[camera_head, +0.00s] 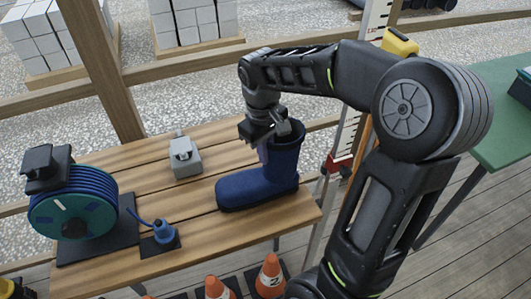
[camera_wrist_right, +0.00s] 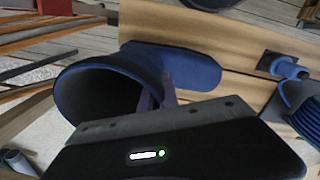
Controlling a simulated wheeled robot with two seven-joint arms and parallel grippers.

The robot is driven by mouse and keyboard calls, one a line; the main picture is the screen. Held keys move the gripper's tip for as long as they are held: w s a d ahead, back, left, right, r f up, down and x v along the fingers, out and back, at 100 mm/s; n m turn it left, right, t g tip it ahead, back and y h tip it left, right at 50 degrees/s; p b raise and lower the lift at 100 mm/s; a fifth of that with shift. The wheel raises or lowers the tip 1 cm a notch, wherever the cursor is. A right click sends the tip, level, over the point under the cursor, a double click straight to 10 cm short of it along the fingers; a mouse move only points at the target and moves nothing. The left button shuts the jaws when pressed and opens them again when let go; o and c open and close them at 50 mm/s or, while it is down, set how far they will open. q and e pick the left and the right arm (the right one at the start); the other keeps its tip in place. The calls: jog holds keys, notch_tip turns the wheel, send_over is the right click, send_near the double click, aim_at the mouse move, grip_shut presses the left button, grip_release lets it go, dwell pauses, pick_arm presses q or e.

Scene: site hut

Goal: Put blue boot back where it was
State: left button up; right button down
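The blue boot (camera_head: 255,187) stands upright on the wooden bench (camera_head: 215,240), near its right end, toe pointing left. My right gripper (camera_head: 264,148) is at the left side of the boot's top rim. In the right wrist view, the boot (camera_wrist_right: 175,66) shows its open shaft and its foot beyond. There the right gripper's fingers (camera_wrist_right: 157,95) are close together, one inside the opening and one outside, with the shaft wall between them. The boot's sole appears to rest on the planks. My left gripper is not in view.
On the bench are a blue cable reel (camera_head: 75,208), a grey box (camera_head: 185,160) and a small blue item on a dark base (camera_head: 162,236). Orange cones (camera_head: 270,275) stand below the front edge. A white-and-red staff (camera_head: 350,130) rises right of the boot. A green table (camera_head: 500,115) is at right.

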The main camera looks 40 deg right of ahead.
jog(key=shift+f, duration=0.35)
jog(key=c, duration=1.6)
grip_release()
jog(key=shift+r, duration=0.2)
notch_tip(320, 180, up, 12)
jog(key=shift+a+p, duration=0.3)
jog(key=shift+a, duration=0.1)
